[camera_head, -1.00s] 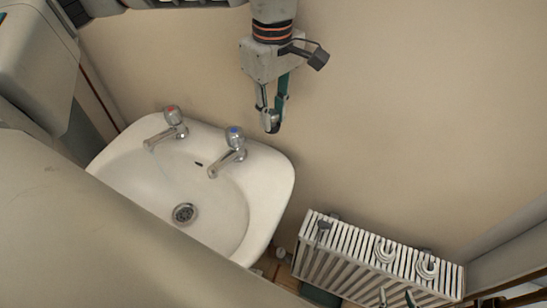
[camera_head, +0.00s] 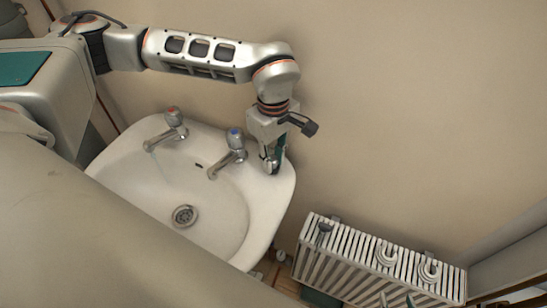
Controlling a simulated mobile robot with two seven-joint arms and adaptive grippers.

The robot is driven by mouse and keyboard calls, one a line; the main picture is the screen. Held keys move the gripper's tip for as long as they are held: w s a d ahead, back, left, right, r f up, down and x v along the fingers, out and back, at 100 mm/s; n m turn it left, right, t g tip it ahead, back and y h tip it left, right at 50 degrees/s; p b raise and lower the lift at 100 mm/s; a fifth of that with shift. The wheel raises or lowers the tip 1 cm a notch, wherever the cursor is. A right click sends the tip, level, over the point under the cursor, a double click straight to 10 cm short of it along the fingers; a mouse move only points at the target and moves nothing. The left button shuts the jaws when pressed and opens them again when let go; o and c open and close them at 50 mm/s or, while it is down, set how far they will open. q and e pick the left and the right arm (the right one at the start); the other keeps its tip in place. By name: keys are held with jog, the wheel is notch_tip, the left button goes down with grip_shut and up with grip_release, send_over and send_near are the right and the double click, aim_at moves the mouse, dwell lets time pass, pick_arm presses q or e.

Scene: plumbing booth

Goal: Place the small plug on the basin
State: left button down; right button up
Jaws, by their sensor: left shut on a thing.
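The white basin (camera_head: 258,222) is on the wall at left centre, with a drain (camera_head: 184,215) in its bowl. My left gripper (camera_head: 271,168) points down over the basin's right back corner, beside the blue-marked tap. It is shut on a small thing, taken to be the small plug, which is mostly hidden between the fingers. I cannot tell whether it touches the rim. My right gripper (camera_head: 396,300) shows only two fingertips, apart, at the bottom edge in front of the radiator.
A red-marked tap (camera_head: 173,126) and a blue-marked tap (camera_head: 235,150) stand on the basin's back edge. A white radiator (camera_head: 350,255) at lower right has a dark item (camera_head: 323,229) and two white rings (camera_head: 386,254) on top. The wall above is clear.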

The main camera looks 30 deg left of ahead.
aim_at(274, 159)
pick_arm(q)
jog(key=shift+f, duration=0.15)
jog(key=c, duration=1.8)
grip_release()
jog(key=shift+c, duration=0.2)
notch_tip(274, 159, up, 12)
jog(key=shift+r, duration=0.25)
